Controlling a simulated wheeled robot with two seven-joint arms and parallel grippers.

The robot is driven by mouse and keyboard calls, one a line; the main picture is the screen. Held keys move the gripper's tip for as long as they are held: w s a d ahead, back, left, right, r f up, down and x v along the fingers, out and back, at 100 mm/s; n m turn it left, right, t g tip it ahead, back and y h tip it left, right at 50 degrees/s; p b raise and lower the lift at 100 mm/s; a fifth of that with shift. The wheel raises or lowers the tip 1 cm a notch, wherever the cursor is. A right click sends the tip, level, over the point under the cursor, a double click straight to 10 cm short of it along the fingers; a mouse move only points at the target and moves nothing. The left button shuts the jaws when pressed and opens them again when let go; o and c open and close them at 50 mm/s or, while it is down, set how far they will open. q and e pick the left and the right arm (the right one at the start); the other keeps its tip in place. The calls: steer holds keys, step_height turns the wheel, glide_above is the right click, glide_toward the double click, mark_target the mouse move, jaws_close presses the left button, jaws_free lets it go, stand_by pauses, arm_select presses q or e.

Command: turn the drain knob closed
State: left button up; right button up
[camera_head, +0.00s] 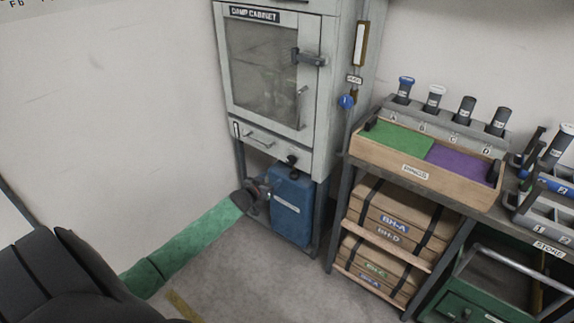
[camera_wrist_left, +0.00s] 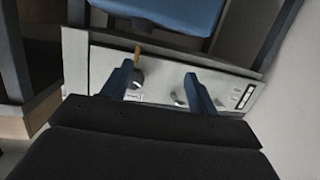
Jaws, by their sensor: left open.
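The damp cabinet (camera_head: 270,75) stands at the back, with a pale lower panel (camera_head: 262,142). A dark round knob (camera_head: 292,160) is at the panel's lower right, above a blue container. In the left wrist view the panel appears upside down, with the knob (camera_wrist_left: 138,78) and a yellow strip beside it. My left gripper (camera_head: 264,190) is low in front of the cabinet, left of the blue container. Its two blue fingers (camera_wrist_left: 157,78) are open. The knob shows between them, close to the left-hand finger; I cannot tell whether they touch. My right gripper is out of view.
The blue container (camera_head: 291,205) stands under the cabinet between its legs; it also shows in the left wrist view (camera_wrist_left: 170,12). The floor (camera_head: 245,275) in front is clear.

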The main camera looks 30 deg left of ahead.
mark_target(289, 162)
arm_select(q)
steer(key=shift+w+d+r+n+t+h+p, duration=0.1)
steer(key=shift+w+d+r+n+t+h, duration=0.15)
steer(key=shift+w+d+r+t+h, duration=0.75)
steer(key=shift+w+r+n+g+y+p, duration=0.2)
steer(key=shift+w+r, duration=0.15)
steer(key=shift+w, duration=1.4)
steer(key=shift+w+d+r+n+t+h+p, duration=0.1)
steer(key=shift+w+d+r+n+t+h, duration=0.15)
steer(key=shift+w+d+r+t+h, duration=0.75)
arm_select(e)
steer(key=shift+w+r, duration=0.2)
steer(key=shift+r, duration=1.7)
arm_select(q)
steer(key=shift+w+a+f+g+y, duration=0.35)
steer(key=shift+a+g+y, duration=0.15)
steer(key=shift+y, duration=0.1)
steer(key=shift+c, duration=0.2)
steer(key=shift+r, duration=0.1)
steer(key=c, duration=1)
